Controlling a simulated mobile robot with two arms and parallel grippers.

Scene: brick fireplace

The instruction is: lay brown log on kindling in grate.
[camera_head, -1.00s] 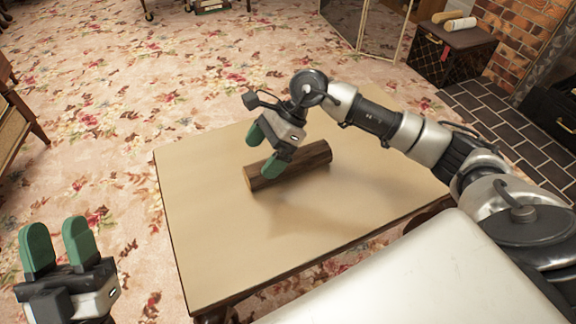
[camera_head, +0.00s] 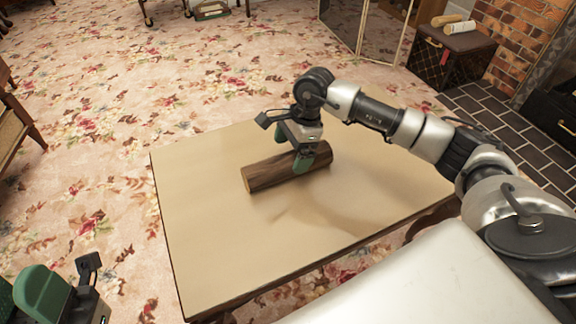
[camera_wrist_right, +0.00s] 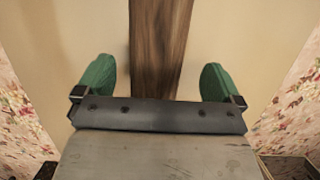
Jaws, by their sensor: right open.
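The brown log (camera_head: 268,174) lies on its side on the tan table (camera_head: 215,250). My right gripper (camera_head: 294,151) is open above the right part of the log, one green finger on the near side and one toward the far side. In the right wrist view the log (camera_wrist_right: 158,45) runs between the two open fingers (camera_wrist_right: 158,82), with a gap on each side. My left gripper (camera_head: 22,294) is at the lower left corner, partly cut off, its fingers apart and empty. The kindling and the grate cannot be made out.
A dark box (camera_head: 451,56) with light rolls on top stands at the upper right beside the brick wall (camera_head: 520,40). A black fireplace part (camera_head: 553,115) is at the right edge, by dark floor tiles (camera_head: 500,117). The table around the log is clear.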

